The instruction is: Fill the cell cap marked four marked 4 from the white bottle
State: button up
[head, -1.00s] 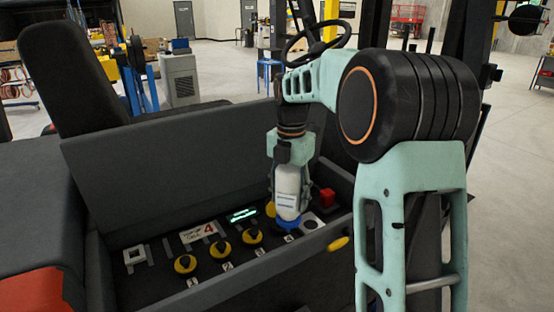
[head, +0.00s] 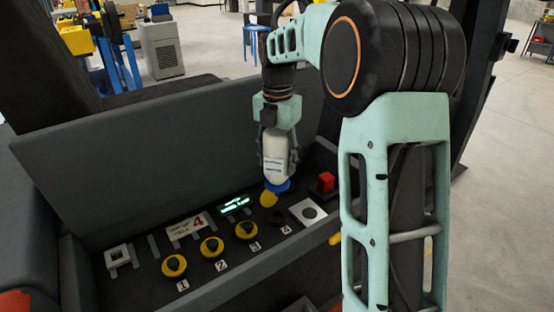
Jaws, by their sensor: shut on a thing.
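My gripper (head: 277,170) is shut on the white bottle (head: 273,145), which has a label and hangs with its blue end (head: 277,186) down. The bottle is slightly tilted above the far side of the battery row. Cell four, with the mark 4 (head: 286,230) beside it, shows a dark round opening (head: 277,216). Its yellow cap (head: 268,199) appears flipped back behind the opening, just below the blue end. The blue end looks apart from the opening. No liquid can be made out.
Cells one (head: 174,266), two (head: 212,246) and three (head: 247,230) have yellow caps on. Tray walls enclose the row.

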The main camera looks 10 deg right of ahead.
jog(key=shift+r, duration=0.15)
jog(key=b, duration=0.3)
send_over(277, 195)
jog(key=shift+w+d+f, duration=0.1)
jog(key=shift+w+f, duration=0.1)
jog(key=shift+f, duration=1.55)
jog(key=shift+w+f, duration=0.2)
jog(key=shift+f, duration=1.5)
jog(key=shift+f, duration=0.25)
jog(key=shift+f+b, duration=0.6)
jog(key=shift+f, duration=0.75)
jog(key=shift+r, duration=0.1)
dwell(0.8)
